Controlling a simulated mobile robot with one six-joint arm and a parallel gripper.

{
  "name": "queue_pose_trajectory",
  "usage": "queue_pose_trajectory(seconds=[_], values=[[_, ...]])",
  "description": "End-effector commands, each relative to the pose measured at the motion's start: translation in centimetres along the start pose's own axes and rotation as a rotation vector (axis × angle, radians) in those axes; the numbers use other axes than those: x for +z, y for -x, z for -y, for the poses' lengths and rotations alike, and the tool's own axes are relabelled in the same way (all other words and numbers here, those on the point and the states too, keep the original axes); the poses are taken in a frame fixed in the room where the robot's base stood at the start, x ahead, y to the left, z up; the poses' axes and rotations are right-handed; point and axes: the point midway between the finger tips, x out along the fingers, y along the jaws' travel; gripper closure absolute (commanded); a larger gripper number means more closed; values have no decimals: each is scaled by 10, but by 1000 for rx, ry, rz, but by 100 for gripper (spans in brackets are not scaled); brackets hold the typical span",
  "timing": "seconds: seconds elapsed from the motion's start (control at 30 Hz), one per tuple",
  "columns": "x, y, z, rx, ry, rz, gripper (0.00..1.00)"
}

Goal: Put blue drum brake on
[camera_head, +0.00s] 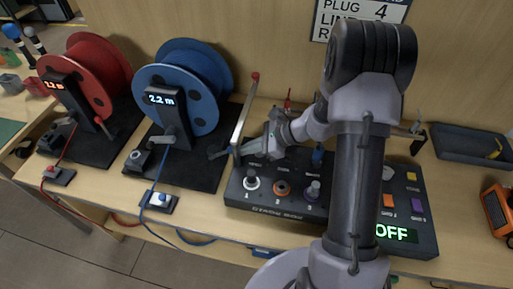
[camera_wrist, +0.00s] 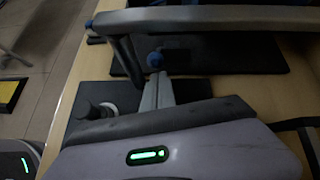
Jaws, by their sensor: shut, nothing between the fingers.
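The blue drum (camera_head: 200,85) stands upright on a black base plate (camera_head: 205,178), with a 2.2 m readout (camera_head: 161,99) in front. A small dark block with a round top (camera_head: 138,158) sits at the plate's left edge. I cannot tell which part is the brake. My gripper (camera_head: 222,153) is low at the right side of the blue drum's plate, pointing left. In the wrist view its fingers (camera_wrist: 156,92) are shut and empty. My arm hides part of the console.
A console (camera_head: 270,205) with several knobs and a green OFF display stands to the right. An upright metal bar (camera_head: 243,118) is close to my gripper. A red drum (camera_head: 98,75) is at the left. A box with a blue button (camera_head: 160,200) lies at the front.

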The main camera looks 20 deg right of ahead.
Motion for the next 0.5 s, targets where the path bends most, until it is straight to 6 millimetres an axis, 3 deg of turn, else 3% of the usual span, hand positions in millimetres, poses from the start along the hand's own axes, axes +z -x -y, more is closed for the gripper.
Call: queue_pose_trajectory(seconds=[0.37,0.5], values=[[1,-4,0,-1,-1,0,100],[11,-2,2,-1,1,1,100]])
